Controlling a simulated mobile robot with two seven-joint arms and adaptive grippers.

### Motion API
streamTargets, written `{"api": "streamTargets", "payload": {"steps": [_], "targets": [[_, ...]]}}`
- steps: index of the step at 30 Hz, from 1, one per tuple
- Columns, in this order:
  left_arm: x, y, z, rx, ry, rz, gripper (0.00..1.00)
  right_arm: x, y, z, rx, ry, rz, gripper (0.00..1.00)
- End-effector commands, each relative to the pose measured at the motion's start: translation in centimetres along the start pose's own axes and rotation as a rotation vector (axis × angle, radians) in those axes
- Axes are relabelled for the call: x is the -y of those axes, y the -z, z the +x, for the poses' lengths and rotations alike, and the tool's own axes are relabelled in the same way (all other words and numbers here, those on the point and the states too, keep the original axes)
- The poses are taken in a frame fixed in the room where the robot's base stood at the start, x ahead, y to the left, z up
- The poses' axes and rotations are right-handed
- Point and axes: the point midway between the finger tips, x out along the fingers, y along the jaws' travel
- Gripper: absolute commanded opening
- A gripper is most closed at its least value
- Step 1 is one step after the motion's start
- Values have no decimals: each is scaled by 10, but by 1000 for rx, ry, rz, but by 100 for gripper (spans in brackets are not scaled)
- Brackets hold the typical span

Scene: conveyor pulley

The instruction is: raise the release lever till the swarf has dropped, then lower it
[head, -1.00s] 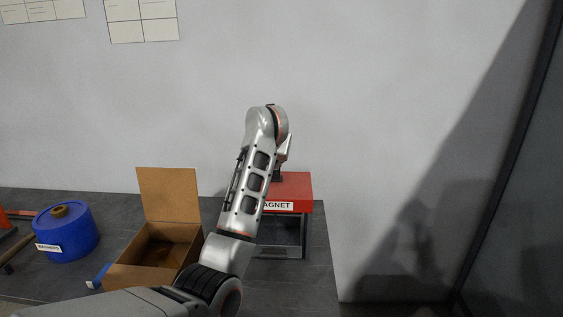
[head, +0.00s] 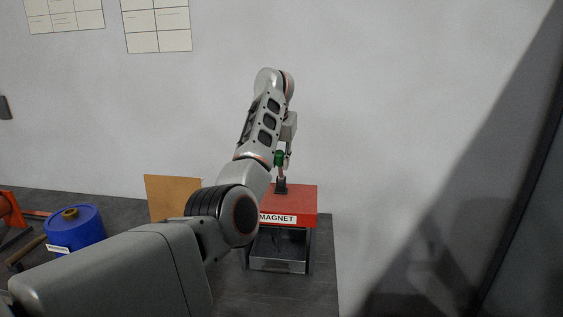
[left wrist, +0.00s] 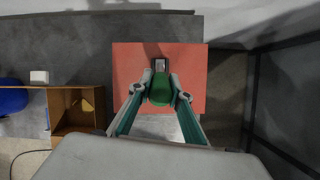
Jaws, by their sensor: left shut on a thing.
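The red magnet box (head: 303,194) carries a "MAGNET" label and stands at the back of the dark bench. The release lever rises from a dark pivot on its top; its green grip (head: 279,158) shows below my left gripper (head: 284,160), and the lever stands roughly upright. In the left wrist view the green grip (left wrist: 161,90) sits between the fingers of my left gripper (left wrist: 162,84), which is shut on it. A grey metal tray (head: 278,266) is under the magnet. I cannot make out any swarf. My right gripper is not in view.
A blue drum (head: 83,232) with a label stands at the left. Orange and dark tools (head: 12,208) lie at the far left. The wall is close behind the bench.

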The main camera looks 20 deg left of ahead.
Motion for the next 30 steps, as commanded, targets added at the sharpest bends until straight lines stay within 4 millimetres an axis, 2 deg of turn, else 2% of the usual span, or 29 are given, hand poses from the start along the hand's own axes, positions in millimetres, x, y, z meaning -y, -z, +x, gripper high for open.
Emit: {"api": "streamTargets", "payload": {"steps": [11,12,14,25,30], "targets": [[0,-1,-1,-1,1,0,0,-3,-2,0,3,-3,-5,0],[0,-1,-1,-1,1,0,21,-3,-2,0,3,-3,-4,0],[0,-1,-1,-1,1,0,36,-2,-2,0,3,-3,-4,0],[-1,0,-2,-1,0,-1,36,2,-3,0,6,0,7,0],[0,-1,-20,1,1,-2,36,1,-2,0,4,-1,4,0]]}}
